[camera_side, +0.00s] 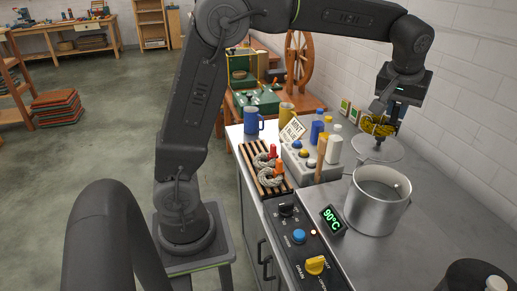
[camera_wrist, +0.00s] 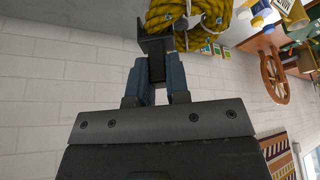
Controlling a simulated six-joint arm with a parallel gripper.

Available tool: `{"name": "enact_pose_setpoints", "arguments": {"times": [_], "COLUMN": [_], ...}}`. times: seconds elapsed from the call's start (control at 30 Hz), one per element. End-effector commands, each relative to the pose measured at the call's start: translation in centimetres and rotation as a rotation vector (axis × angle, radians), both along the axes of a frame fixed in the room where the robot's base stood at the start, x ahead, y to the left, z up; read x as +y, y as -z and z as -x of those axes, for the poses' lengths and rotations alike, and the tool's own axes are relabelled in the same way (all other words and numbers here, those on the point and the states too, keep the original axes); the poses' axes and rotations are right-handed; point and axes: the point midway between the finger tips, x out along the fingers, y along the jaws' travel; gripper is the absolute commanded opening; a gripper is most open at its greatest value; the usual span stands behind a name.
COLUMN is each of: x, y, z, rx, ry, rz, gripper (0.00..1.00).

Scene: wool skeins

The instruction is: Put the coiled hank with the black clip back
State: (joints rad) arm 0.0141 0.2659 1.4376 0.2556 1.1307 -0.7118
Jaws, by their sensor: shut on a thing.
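My gripper (camera_side: 397,108) is shut on the yellow coiled hank (camera_side: 376,127) at the right of the side view, above a round grey disc (camera_side: 385,149). I cannot tell whether the hank touches the disc. In the wrist view the yellow coils (camera_wrist: 198,18) show at the top edge, cut off by the frame. A black clip (camera_wrist: 155,45) sits at the tips of my blue-grey fingers (camera_wrist: 158,75). Two pale hanks with red-orange clips lie on a slatted wooden rack (camera_side: 250,166) at the left of the counter.
A steel pot (camera_side: 376,215) stands in front of the disc. A grey block with coloured knobs and bottles (camera_side: 300,160) stands between rack and disc. A control panel with a 90°C display (camera_side: 333,220) is at the front. Mugs (camera_side: 253,121) stand behind. A white brick wall runs along the right.

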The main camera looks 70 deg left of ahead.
Motion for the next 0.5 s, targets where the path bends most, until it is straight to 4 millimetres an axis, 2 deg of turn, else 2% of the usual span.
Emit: {"name": "enact_pose_setpoints", "arguments": {"times": [0.17, 0.27, 0.37, 0.5], "x": [6.8, 11.7, 16.8, 23.7], "y": [0.0, 0.0, 0.0, 0.0], "z": [-0.2, 0.4, 1.4, 3.8], "rx": [0.0, 0.001, 0.0, 0.001], "ry": [-0.142, -0.245, -0.353, -0.503], "rz": [-0.001, 0.0, -0.001, 0.0], "gripper": [0.0, 0.0, 0.0, 0.0]}}
